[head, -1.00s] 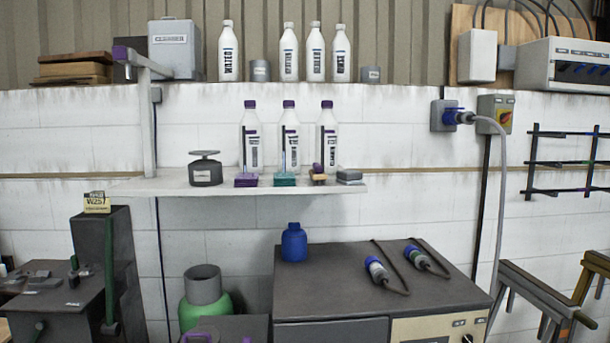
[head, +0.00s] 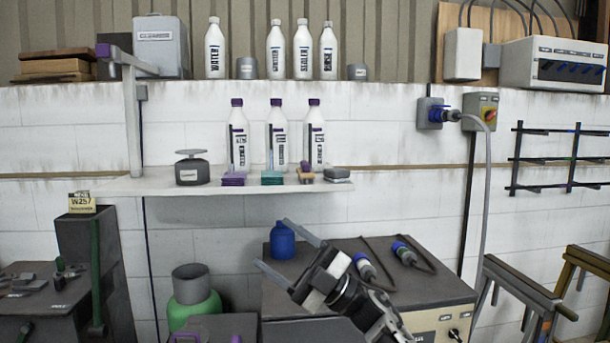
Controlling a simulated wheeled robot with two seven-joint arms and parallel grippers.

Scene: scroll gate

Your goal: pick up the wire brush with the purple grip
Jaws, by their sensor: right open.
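On the white wall shelf (head: 150,186), a small tan block with a purple-brown top (head: 305,172) sits between the teal stack and a grey block; it looks like the brush, but its bristles are too small to make out. My right gripper (head: 272,242) comes in from the bottom right. It is open and empty, its two fingers pointing up and left, below the shelf and in front of the dark cabinet top. My left gripper is not in view.
A purple stack (head: 234,179), teal stack (head: 271,177), grey block (head: 337,174) and dark scale (head: 192,172) share the shelf, with bottles (head: 277,140) behind.

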